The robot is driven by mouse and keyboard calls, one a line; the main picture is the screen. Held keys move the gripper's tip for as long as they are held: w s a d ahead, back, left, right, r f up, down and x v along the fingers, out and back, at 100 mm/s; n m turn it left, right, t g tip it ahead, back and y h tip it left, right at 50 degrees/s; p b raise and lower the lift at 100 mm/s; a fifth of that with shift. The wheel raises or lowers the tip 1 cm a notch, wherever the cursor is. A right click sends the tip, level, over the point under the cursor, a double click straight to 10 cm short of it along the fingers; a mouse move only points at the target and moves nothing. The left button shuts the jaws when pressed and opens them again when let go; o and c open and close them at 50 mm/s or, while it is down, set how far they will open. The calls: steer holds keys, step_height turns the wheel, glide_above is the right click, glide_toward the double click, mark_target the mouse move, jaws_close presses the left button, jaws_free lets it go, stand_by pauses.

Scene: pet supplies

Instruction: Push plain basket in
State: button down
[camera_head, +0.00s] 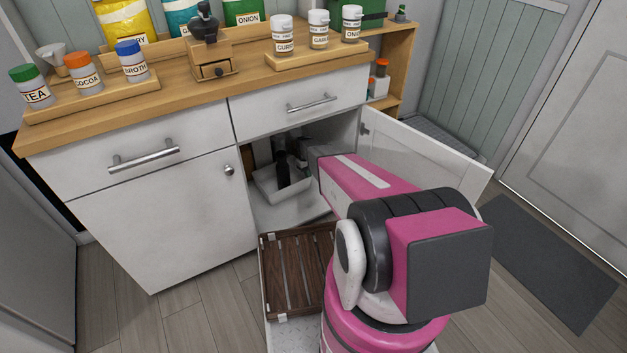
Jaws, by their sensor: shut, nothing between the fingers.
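The plain white basket (268,193) stands on a pale shelf or board (300,212) in the open lower right cupboard. My gripper (282,170) is at the basket, with its dark shut fingers pointing down over or into it. It holds nothing. I cannot tell whether the fingers touch the basket wall. My arm and gripper hide the basket's right and back parts. The cupboard door (420,165) stands open to the right, partly behind my arm.
The left cupboard door (155,220) and both drawers above are shut. The counter (180,80) holds labelled jars, bags and a wooden grinder (212,50). An open side shelf (395,70) stands right of the counter. A dark mat (545,260) lies on the floor at right.

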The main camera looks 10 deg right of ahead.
steer(key=shift+w+a+f, duration=0.15)
steer(key=shift+w+f, duration=0.1)
steer(key=shift+f, duration=0.1)
steer(key=shift+a+r, duration=0.1)
steer(key=shift+r, duration=0.5)
